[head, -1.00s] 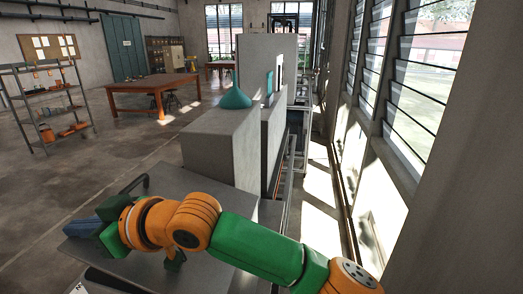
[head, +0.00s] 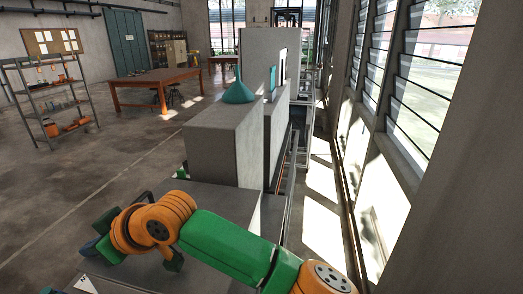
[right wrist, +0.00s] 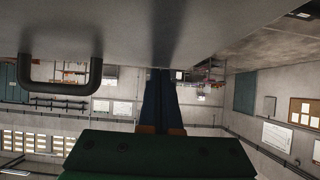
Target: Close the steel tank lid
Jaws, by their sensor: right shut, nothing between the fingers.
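The steel tank lid (head: 225,204) is a flat grey plate at the bottom of the head view, partly hidden by my right arm. A dark bar handle stands near its left edge, mostly behind the arm. In the right wrist view, which is upside down, the lid (right wrist: 200,25) fills the top and the handle (right wrist: 60,87) shows at left. My right gripper (head: 90,248) is at the lid's left side, shut and empty. Its blue fingers (right wrist: 165,72) point towards the lid, apart from the handle; contact with the lid is unclear. Whether the lid is fully down cannot be told.
A grey block (head: 222,150) with a teal funnel-shaped object (head: 238,92) stands just beyond the lid. A louvred window wall runs along the right. A shelf rack (head: 45,95) and wooden table (head: 160,85) stand farther back left, with open floor between.

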